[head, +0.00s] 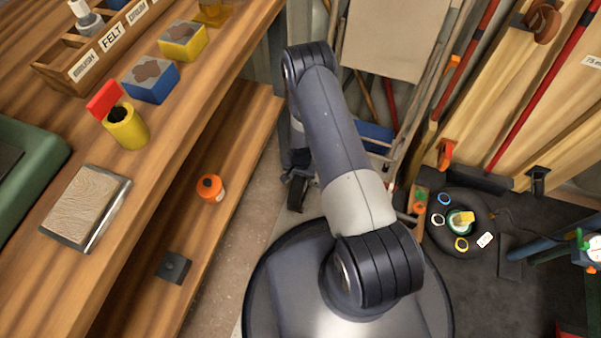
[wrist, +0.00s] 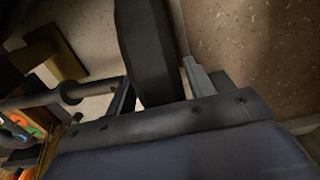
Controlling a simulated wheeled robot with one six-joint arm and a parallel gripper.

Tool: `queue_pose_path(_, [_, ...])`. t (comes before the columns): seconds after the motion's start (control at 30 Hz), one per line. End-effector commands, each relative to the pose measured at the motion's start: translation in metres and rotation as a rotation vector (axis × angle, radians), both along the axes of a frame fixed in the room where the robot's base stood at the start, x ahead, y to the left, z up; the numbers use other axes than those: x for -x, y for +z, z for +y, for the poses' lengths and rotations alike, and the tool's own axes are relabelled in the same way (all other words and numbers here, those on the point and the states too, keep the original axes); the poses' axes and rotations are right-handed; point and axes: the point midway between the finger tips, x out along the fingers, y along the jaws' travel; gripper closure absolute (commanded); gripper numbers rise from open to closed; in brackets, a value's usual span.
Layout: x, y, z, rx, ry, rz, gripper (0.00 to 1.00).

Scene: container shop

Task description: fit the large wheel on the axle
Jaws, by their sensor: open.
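In the wrist view a broad dark piece, seen edge-on and apparently the large wheel (wrist: 148,45), stands between the two fingers of my gripper (wrist: 160,88). The fingers are apart, one on each side of it; I cannot tell whether they touch it. A grey rod with a round collar, apparently the axle (wrist: 95,92), comes in from the left and ends behind the left finger. Whether the rod enters the wheel is hidden. In the head view my arm hides most of this area, and my gripper cannot be made out clearly.
A wooden bench (head: 185,105) with a lower shelf runs along the left, holding a yellow cup (head: 127,128), blocks and an orange-capped bottle (head: 211,188). A black round tray (head: 442,232) with small items lies at right. Tools hang on the wooden wall behind.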

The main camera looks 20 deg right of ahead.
Motion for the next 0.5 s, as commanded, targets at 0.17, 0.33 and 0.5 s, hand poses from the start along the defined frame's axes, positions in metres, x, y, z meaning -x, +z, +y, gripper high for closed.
queue_pose_path(0.17, [-0.0001,-0.0065,0.0,0.0,0.0,0.0,0.49])
queue_pose_path(0.33, [-0.0001,-0.0061,-0.0001,0.0,0.0,0.0,0.49])
queue_pose_path(0.5, [0.0,-0.006,0.0,0.0,0.0,0.0,0.6])
